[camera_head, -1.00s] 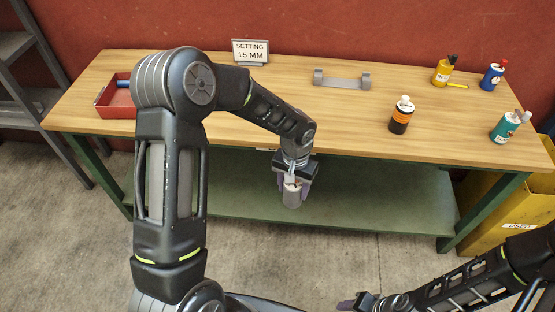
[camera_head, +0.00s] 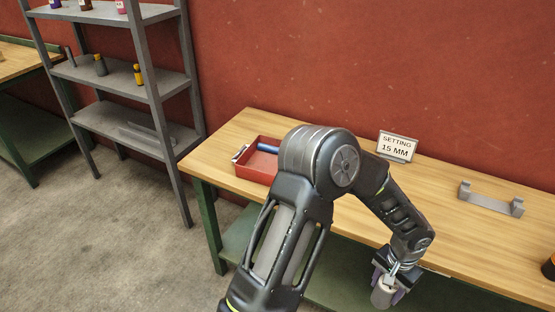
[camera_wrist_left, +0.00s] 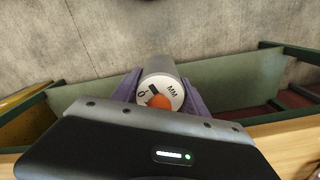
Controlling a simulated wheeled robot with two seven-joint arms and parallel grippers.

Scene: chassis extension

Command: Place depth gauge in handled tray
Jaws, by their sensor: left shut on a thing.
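My left gripper (camera_head: 387,286) is shut on a grey cylinder with a white dial face, the depth gauge (camera_wrist_left: 158,88). The dial face shows "MM", a "0" and an orange spot in the left wrist view, between the purple fingers. The gauge also shows in the head view (camera_head: 381,297), held in front of the bench edge, clear of the top. The handled tray (camera_head: 253,174) is red with a metal handle at its left side and sits on the left end of the bench, left of the gripper. My left arm hides its right part. My right gripper is out of view.
A blue object (camera_head: 268,148) lies in the tray. A "SETTING 15 MM" sign (camera_head: 397,147) and a grey bracket (camera_head: 490,198) stand on the wooden bench (camera_head: 450,215). A dark bottle (camera_head: 549,267) shows at the right edge. A grey shelf (camera_head: 140,85) stands left of the bench.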

